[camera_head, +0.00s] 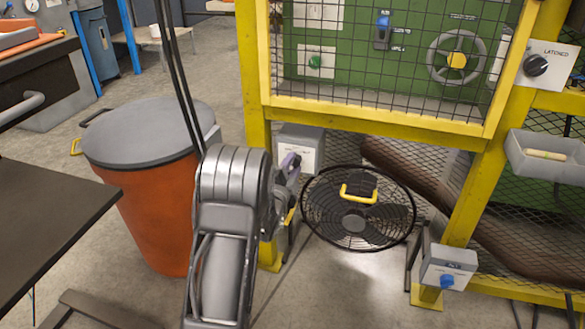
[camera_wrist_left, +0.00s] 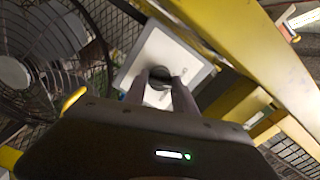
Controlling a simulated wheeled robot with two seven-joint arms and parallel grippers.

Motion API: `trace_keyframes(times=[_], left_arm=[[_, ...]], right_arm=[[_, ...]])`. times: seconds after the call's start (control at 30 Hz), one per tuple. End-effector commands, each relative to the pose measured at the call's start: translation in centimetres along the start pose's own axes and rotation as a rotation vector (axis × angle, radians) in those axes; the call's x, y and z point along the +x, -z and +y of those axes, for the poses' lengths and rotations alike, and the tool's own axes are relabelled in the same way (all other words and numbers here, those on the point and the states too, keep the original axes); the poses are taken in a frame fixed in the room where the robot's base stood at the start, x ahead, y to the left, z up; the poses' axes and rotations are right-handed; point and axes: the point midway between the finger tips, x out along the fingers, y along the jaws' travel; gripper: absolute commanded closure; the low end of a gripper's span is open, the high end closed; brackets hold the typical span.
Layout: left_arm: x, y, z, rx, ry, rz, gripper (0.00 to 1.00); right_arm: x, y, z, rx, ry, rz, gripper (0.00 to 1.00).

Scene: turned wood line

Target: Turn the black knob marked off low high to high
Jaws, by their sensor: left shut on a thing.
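My left gripper (camera_head: 291,161) reaches from the lower middle of the head view to a small grey box with a white face (camera_head: 305,152), low on the yellow guard post. In the left wrist view a dark round knob (camera_wrist_left: 158,76) sits on that white plate (camera_wrist_left: 150,50). The two fingers of my left gripper (camera_wrist_left: 160,86) stand on either side of it, shut on it. In the head view the gripper hides the knob. The knob's marks and pointer cannot be read in either view. My right gripper is not in view.
A black fan with a yellow handle (camera_head: 357,215) stands just right of the gripper. An orange bin with a grey lid (camera_head: 150,180) is at left. A black knob marked latched (camera_head: 536,65) and a blue knob (camera_head: 447,281) are on other boxes. Yellow guard rails (camera_head: 380,130) run above.

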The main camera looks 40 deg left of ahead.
Motion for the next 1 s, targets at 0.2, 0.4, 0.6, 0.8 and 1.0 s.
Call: trace_keyframes(times=[0.2,0.4,0.6,0.8,1.0], left_arm=[[-0.01,0.05,0.18,0.206,-0.002,0.001,1.0],[-0.02,0.03,0.15,0.397,-0.003,0.0,1.0],[-0.01,0.1,0.12,0.587,-0.002,0.002,1.0],[-0.02,0.1,0.13,0.778,-0.003,0.003,1.0],[-0.03,0.06,0.12,0.953,-0.004,0.001,1.0]], right_arm=[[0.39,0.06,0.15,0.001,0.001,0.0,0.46],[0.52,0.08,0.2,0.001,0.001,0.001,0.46],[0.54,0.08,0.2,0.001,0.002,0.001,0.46],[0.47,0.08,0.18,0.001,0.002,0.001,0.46],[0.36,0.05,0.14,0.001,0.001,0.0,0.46]])
